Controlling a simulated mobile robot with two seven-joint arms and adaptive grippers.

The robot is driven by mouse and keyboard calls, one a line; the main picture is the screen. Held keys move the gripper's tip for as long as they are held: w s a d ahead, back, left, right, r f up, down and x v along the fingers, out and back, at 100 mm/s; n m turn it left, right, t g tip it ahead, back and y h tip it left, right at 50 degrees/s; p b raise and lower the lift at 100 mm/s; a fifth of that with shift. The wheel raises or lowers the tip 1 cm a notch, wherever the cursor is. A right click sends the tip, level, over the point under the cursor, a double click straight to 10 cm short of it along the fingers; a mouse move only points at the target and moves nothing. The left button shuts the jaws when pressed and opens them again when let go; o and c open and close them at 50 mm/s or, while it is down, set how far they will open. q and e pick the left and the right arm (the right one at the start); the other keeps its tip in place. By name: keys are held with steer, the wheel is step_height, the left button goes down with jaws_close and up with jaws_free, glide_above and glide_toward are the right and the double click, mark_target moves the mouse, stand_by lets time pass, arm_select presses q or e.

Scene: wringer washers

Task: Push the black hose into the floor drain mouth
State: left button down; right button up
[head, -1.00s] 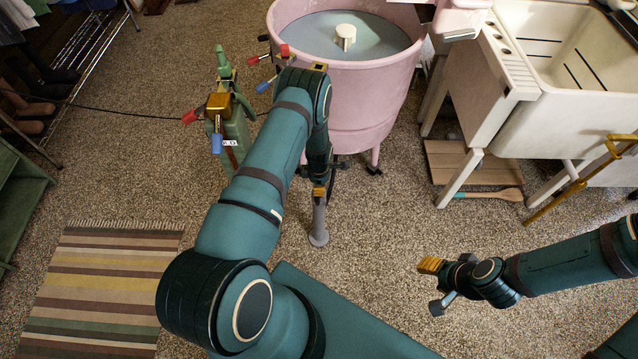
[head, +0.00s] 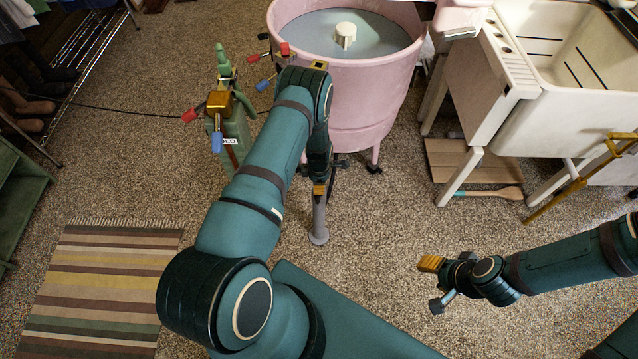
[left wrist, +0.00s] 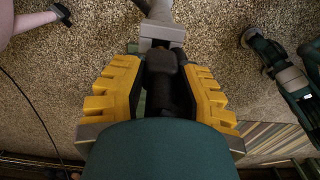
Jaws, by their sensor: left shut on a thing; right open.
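My left arm reaches down to the floor drain's grey upright pipe (head: 319,222), which has a round foot on the floor. My left gripper (head: 319,190) is just above the pipe, mostly hidden by its own arm in the head view. In the left wrist view its yellow fingers (left wrist: 162,95) are shut on the black hose (left wrist: 162,65). The hose end meets the grey drain mouth (left wrist: 162,32); I cannot tell how far inside it is. My right gripper (head: 432,285) is open and empty above bare floor at right.
A pink washer tub (head: 368,100) stands just behind the drain. A green upright unit (head: 232,130) with red and blue handles stands left. A white sink (head: 560,120) is at right, a striped rug (head: 100,290) at front left. Speckled floor between is clear.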

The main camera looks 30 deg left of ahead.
arm_select(q)
steer(key=shift+f, duration=1.65)
stand_by(3.3)
jaws_free()
steer(key=shift+r, duration=0.1)
stand_by(0.5)
steer(key=shift+r+p, duration=2)
steer(key=shift+r, duration=1.45)
